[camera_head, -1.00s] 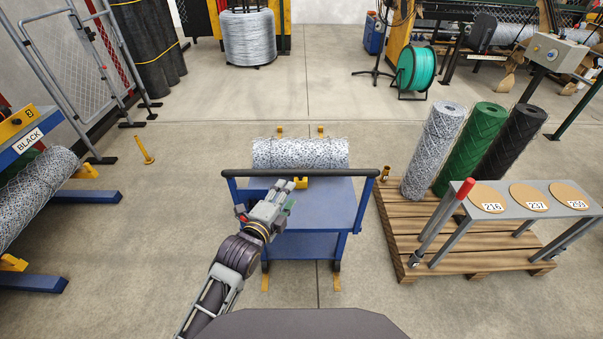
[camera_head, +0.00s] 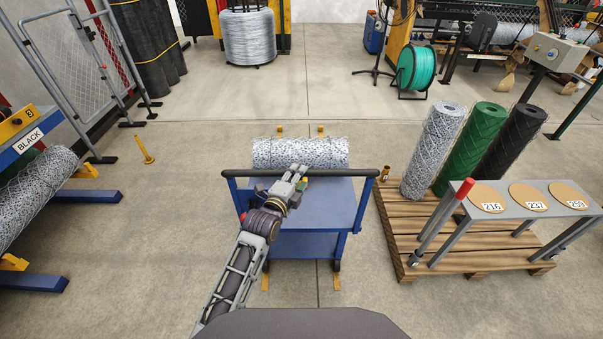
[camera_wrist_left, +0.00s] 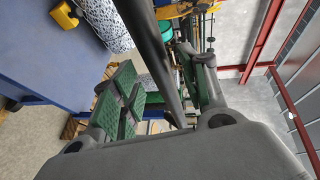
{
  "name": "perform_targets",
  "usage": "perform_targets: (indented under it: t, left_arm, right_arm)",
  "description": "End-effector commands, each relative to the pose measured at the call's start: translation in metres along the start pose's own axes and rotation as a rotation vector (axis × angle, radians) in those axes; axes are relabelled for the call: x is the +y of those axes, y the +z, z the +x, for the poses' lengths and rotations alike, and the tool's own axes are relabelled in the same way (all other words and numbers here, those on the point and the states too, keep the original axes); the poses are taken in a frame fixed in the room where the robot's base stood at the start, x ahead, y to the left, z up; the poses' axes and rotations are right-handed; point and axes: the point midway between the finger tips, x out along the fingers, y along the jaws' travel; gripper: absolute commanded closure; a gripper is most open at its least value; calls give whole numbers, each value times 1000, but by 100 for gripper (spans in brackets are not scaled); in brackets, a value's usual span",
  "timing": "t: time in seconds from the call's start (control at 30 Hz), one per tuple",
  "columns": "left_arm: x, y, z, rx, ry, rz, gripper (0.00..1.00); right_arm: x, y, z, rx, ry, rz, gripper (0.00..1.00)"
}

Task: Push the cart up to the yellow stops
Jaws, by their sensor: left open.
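The blue cart (camera_head: 318,212) stands in front of me, with a dark handle bar (camera_head: 345,173) across its near side and a speckled mesh roll (camera_head: 300,153) at its far end. Yellow pieces show on the floor beyond the roll (camera_head: 321,131) and at the near end (camera_head: 337,283); I cannot tell which are the stops. My left gripper (camera_head: 299,174) is at the middle of the handle bar. In the left wrist view the open fingers (camera_wrist_left: 160,85) stand either side of the bar (camera_wrist_left: 150,45), not closed on it. My right gripper is out of view.
A wooden pallet (camera_head: 397,243) with upright mesh rolls and a grey numbered rack (camera_head: 540,198) stands close on the right. A blue stand (camera_head: 95,195) with a roll is on the left.

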Motion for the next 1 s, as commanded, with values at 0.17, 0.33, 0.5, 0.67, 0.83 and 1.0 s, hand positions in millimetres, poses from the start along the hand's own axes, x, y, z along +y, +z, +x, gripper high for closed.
perform_targets:
  t: [0.17, 0.33, 0.5, 0.67, 0.83, 1.0]
  left_arm:
    - [0, 0, 16, 0, -1, -1, 56]
    - [0, 0, 27, 1, 0, -1, 56]
    - [0, 0, 32, 1, 0, 0, 56]
    - [0, 0, 33, 1, 0, 0, 56]
    - [0, 0, 33, 1, 0, 0, 57]
    - [0, 0, 33, 1, 0, 0, 79]
  right_arm:
    - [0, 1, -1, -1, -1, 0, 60]
    - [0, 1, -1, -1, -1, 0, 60]
    - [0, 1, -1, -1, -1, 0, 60]
    - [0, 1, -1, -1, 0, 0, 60]
    - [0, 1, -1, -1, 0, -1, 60]
    - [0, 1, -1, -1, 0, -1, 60]
